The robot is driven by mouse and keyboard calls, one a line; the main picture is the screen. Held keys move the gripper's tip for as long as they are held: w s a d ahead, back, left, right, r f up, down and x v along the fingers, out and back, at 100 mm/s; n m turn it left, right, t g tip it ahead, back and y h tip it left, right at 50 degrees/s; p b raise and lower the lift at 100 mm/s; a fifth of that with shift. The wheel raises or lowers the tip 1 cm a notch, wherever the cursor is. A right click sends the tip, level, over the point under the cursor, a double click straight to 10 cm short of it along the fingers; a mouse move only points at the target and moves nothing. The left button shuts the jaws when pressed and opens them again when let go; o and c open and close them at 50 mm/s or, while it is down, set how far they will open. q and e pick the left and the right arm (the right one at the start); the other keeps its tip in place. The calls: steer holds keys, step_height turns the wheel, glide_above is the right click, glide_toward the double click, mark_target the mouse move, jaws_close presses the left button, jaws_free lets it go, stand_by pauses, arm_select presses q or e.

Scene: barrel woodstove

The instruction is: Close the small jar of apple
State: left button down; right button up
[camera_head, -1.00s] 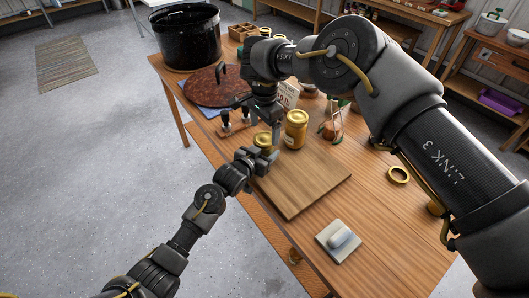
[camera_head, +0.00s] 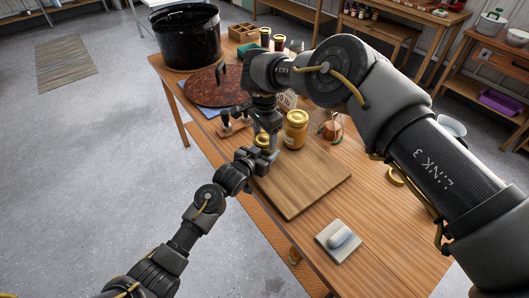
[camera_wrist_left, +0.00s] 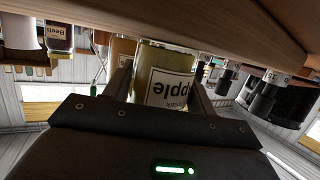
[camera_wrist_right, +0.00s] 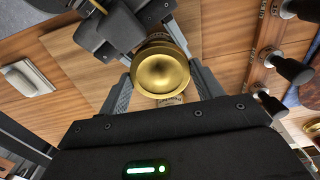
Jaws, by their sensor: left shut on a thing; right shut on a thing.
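The small apple jar (camera_wrist_left: 165,85) shows in the left wrist view, upside down in the picture, with "Apple" on its white label. My left gripper (camera_wrist_left: 158,95) is shut on its glass body, a finger on each side. In the head view my left gripper (camera_head: 258,160) reaches the jar at the board's far left corner. A gold lid (camera_wrist_right: 161,72) lies between the fingers of my right gripper (camera_wrist_right: 161,85), which is shut on it from above. The lid is over the jar; its seating on the rim cannot be told. In the head view my right gripper (camera_head: 264,132) points down there.
A larger gold-lidded jar (camera_head: 296,128) stands close on the right. The wooden board (camera_head: 305,185) is bare in front. A black pot (camera_head: 187,38) and a round brown lid (camera_head: 215,87) are at the back left.

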steer(key=m, duration=0.6)
steer(key=shift+m, duration=0.3)
steer(key=o, duration=1.1)
steer(key=shift+r, duration=2.25)
steer(key=shift+c, duration=0.2)
